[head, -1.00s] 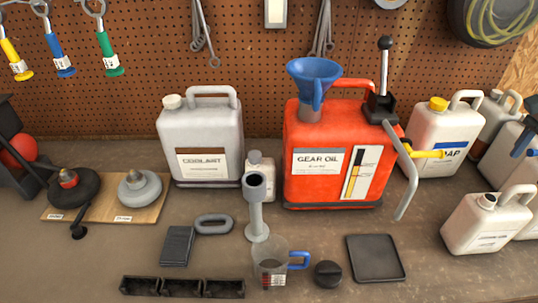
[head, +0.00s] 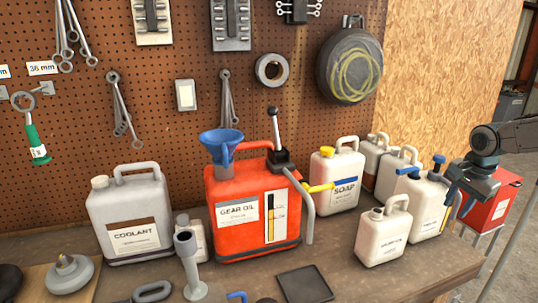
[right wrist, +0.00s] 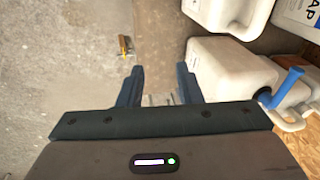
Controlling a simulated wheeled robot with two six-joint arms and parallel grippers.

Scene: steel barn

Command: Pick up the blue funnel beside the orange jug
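A blue funnel (head: 221,146) stands upright on the grey neck at the top left of the orange gear oil jug (head: 235,228), on it rather than beside it. The jug's orange handle is just right of the funnel. My right gripper (head: 458,203) is at the right, by the white jugs and well away from the funnel. In the right wrist view its two dark fingers (right wrist: 158,84) are apart with nothing between them. My left gripper is not in view.
A coolant jug (head: 130,215) stands left of the orange jug. A soap jug (head: 336,182) and a smaller white jug (head: 383,236) stand to its right. A black lever pump (head: 281,158) rises beside the funnel. A dark tray (head: 305,284) lies in front. Pegboard closes the back.

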